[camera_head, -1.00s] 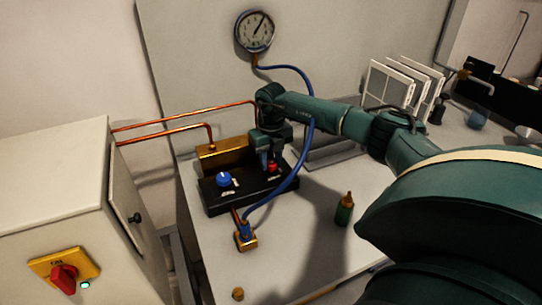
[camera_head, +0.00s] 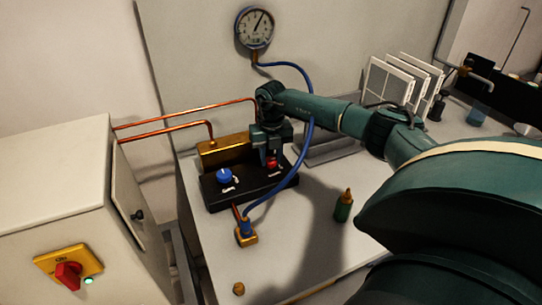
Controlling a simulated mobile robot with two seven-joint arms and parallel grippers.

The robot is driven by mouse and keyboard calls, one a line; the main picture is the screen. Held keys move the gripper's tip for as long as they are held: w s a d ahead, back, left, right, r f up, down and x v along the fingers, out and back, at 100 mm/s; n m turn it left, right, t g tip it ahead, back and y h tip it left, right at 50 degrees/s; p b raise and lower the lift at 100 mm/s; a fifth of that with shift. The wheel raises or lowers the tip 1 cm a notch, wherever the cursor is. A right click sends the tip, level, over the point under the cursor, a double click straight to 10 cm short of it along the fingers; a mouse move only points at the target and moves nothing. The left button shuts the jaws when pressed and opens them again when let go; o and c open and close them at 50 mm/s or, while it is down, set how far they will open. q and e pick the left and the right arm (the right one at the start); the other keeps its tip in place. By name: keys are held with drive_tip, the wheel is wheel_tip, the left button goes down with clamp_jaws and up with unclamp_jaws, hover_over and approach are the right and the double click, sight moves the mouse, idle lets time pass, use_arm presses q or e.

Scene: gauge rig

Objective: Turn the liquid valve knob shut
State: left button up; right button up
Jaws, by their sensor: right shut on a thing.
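A black valve block (camera_head: 250,190) sits on the table with two knobs. The blue knob (camera_head: 224,176) stands free on its left. The red knob (camera_head: 272,162) is on its right, with white lettering too small to read, so I cannot tell from the labels which knob is the liquid valve. My right gripper (camera_head: 271,158) points down over the red knob and is shut on it, the fingers partly hiding it. My left gripper is out of view.
A brass block (camera_head: 222,152) with copper pipes stands behind. A blue hose (camera_head: 290,180) loops past the gripper to a gauge (camera_head: 254,27). A green bottle (camera_head: 343,206) stands right. A cabinet with a red switch (camera_head: 68,275) is at left.

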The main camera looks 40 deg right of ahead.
sight(272, 160)
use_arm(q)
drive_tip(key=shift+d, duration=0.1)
use_arm(e)
drive_tip(key=o, duration=1)
drive_tip(key=shift+c, duration=0.2)
use_arm(q)
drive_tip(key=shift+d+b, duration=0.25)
drive_tip(key=shift+b, duration=0.45)
use_arm(e)
wheel_tip(272, 160, up, 13)
drive_tip(key=shift+r, duration=0.15)
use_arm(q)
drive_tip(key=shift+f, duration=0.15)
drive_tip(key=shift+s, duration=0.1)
use_arm(e)
drive_tip(key=shift+s, duration=0.1)
